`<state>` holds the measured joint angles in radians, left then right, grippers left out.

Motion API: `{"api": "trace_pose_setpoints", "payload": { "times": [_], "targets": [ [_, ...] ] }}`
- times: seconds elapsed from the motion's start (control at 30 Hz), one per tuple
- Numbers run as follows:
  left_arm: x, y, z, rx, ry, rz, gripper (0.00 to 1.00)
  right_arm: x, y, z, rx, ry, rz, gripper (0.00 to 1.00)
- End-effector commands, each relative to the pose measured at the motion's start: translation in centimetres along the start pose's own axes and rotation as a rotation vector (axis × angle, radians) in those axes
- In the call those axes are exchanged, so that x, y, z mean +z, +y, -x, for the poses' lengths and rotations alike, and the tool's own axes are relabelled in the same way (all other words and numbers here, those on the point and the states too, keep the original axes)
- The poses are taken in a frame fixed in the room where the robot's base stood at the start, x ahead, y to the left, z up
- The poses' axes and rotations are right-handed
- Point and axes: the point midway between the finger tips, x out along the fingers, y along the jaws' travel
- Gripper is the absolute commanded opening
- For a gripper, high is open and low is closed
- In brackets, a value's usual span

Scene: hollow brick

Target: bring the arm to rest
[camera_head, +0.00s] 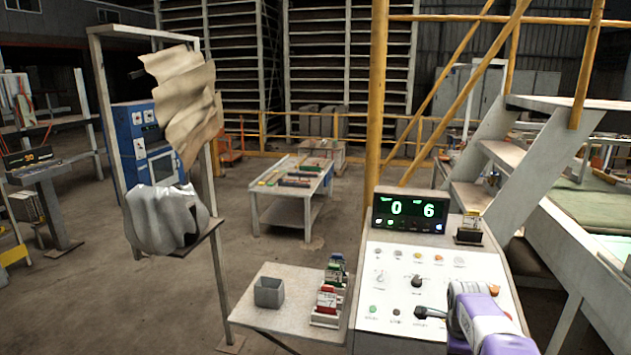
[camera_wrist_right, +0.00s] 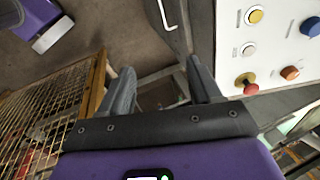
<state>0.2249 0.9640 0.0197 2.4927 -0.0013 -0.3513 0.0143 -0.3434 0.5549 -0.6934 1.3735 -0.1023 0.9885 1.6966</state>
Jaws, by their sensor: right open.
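My right arm, purple and white, comes in at the lower right of the head view, over the lower part of the sloped control panel (camera_head: 390,265). In the right wrist view my right gripper (camera_wrist_right: 160,78) has its two dark grey fingers spread apart, with nothing between them. The panel (camera_wrist_right: 280,75) edge stands to the right of the fingers, with yellow, white, red, orange and blue buttons on it. The gripper is apart from these buttons in that view. My left gripper is not in view.
A display (camera_head: 410,210) reading 0 6 tops the panel. A side shelf (camera_head: 270,318) holds a grey square cup (camera_head: 269,292) and several coloured card holders (camera_head: 328,300). A yellow post (camera_head: 376,100) and stairs (camera_head: 530,150) stand behind.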

Motion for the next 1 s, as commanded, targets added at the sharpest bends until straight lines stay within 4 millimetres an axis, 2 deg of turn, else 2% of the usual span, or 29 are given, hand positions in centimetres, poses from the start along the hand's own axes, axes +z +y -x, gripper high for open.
{"api": "trace_pose_setpoints", "payload": {
  "times": [0.03, 0.27, 0.37, 0.47, 0.57, 0.6, 0.67, 0.73, 0.8, 0.9, 1.0],
  "targets": [
    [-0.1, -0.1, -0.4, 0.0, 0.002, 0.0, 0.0, 0.4, 0.7, -1.9, 0.012, -0.005, 0.042, 0.63],
    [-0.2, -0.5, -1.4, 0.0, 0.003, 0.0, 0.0, 2.6, 4.0, -9.2, 0.046, -0.05, 0.27, 0.63],
    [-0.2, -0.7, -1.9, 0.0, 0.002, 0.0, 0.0, 3.8, 6.6, -13.2, 0.064, -0.081, 0.396, 0.63],
    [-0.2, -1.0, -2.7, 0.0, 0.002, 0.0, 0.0, 5.3, 10.4, -18.1, 0.084, -0.13, 0.556, 0.63],
    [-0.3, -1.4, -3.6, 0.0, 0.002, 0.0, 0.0, 7.2, 15.9, -23.3, 0.098, -0.201, 0.751, 0.63],
    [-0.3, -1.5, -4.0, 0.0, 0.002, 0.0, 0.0, 7.9, 18.3, -25.1, 0.098, -0.234, 0.829, 0.63],
    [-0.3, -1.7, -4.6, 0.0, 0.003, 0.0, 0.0, 9.1, 22.1, -27.4, 0.093, -0.286, 0.948, 0.63],
    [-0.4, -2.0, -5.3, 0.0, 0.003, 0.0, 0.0, 10.4, 26.9, -29.6, 0.079, -0.351, 1.085, 0.63],
    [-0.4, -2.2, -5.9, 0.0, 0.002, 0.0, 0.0, 11.7, 31.5, -30.9, 0.053, -0.416, 1.216, 0.63],
    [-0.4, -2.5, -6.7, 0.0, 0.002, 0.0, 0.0, 13.2, 37.1, -31.5, 0.002, -0.498, 1.375, 0.63],
    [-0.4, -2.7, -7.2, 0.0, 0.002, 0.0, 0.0, 14.2, 40.9, -31.2, -0.05, -0.553, 1.49, 0.63]
  ]
}}
